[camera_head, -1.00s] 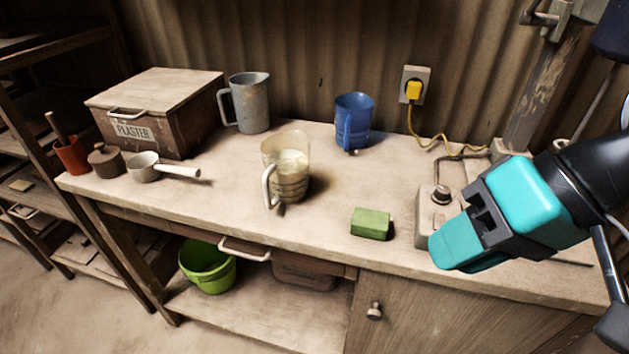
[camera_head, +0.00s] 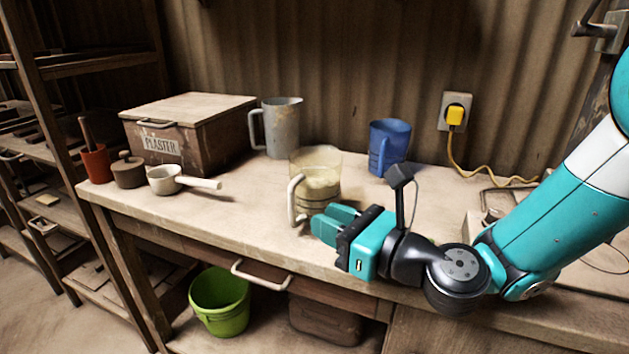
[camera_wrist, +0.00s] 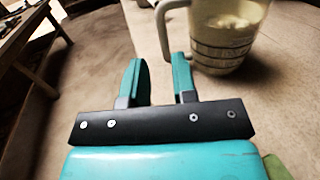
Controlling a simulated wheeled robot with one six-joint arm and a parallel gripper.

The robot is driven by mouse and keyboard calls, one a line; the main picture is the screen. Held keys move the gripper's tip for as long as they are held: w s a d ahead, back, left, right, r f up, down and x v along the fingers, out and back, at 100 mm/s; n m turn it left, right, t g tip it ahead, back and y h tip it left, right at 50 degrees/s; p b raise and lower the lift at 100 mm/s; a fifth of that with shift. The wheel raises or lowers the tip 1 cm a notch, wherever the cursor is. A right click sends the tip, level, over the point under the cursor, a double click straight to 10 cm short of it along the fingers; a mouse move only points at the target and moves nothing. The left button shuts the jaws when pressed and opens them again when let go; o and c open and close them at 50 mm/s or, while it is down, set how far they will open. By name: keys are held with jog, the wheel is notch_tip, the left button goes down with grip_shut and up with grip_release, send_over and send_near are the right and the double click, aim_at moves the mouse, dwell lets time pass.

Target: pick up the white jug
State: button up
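The white jug (camera_head: 317,172) is a see-through, cream-tinted jug with a pale handle (camera_head: 294,199) and light contents. It stands upright on the workbench, and its handle faces the front left. In the wrist view the jug (camera_wrist: 225,40) is at the upper right, its top cut off, with its handle (camera_wrist: 164,35) to its left. My gripper (camera_head: 326,222) is low over the bench, just in front of the jug. In the wrist view my gripper (camera_wrist: 159,65) has its fingers apart with nothing between them. The handle shows just beyond the gap.
A grey metal jug (camera_head: 281,128) and a blue jug (camera_head: 390,146) stand behind. A plaster box (camera_head: 185,138), a white ladle-like pot (camera_head: 166,181) and small pots are at the left. A green bucket (camera_head: 221,306) sits below. A green thing (camera_wrist: 276,167) edges into the wrist view.

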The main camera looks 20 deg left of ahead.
aim_at(292, 204)
jog(key=p+x, duration=0.1)
jog(key=x, duration=0.4)
jog(key=shift+p+x, duration=0.65)
jog(key=shift+x, duration=2)
jog(key=shift+w+d+r, duration=0.1)
grip_shut()
